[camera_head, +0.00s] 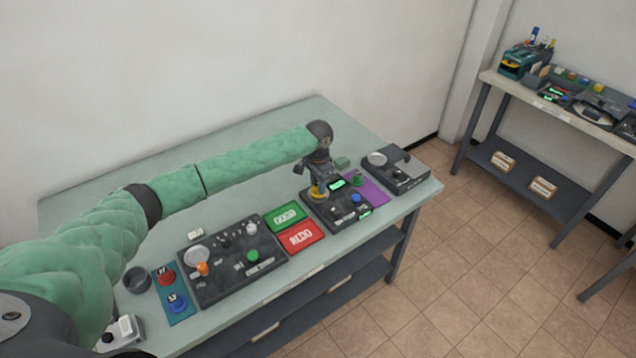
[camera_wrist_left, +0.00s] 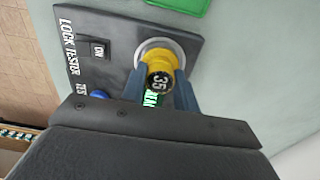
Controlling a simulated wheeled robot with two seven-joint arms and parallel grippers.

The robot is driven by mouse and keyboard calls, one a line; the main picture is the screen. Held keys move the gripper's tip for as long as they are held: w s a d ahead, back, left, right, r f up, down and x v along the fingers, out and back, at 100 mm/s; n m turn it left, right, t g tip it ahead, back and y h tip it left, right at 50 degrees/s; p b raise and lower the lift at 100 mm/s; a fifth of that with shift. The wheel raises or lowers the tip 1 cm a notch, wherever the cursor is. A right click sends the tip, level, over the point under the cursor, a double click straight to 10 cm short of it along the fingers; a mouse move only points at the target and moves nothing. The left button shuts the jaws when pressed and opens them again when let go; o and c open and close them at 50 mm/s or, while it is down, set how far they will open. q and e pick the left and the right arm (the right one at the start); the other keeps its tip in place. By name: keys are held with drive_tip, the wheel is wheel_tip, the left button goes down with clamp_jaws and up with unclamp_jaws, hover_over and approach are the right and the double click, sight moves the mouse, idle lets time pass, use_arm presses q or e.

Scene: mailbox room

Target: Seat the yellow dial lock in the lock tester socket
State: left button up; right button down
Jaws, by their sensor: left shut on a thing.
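The yellow dial lock (camera_wrist_left: 160,62) shows a black face with the number 35 in the left wrist view. It stands at the round pale socket (camera_wrist_left: 143,50) of the lock tester (camera_wrist_left: 112,22); I cannot tell how deep it sits. My left gripper (camera_wrist_left: 158,90) is shut on the lock, a finger on either side. In the head view, the lock (camera_head: 318,192) is a small yellow patch under my left gripper (camera_head: 317,184), at the left part of the dark lock tester (camera_head: 346,216). My right gripper is not in view.
Green GOOD (camera_head: 285,216) and red REDO (camera_head: 301,236) mats lie left of the tester. A large dark panel (camera_head: 232,287) with knobs is further left. A purple mat (camera_head: 372,192) and a dark scale-like device (camera_head: 408,178) are to the right. The table's back area is clear.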

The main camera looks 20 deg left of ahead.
use_arm(q)
drive_tip(key=shift+f, duration=0.65)
idle(0.8)
drive_tip(key=o, duration=1.3)
drive_tip(key=shift+r+p, duration=3)
drive_tip(key=shift+p, duration=0.1)
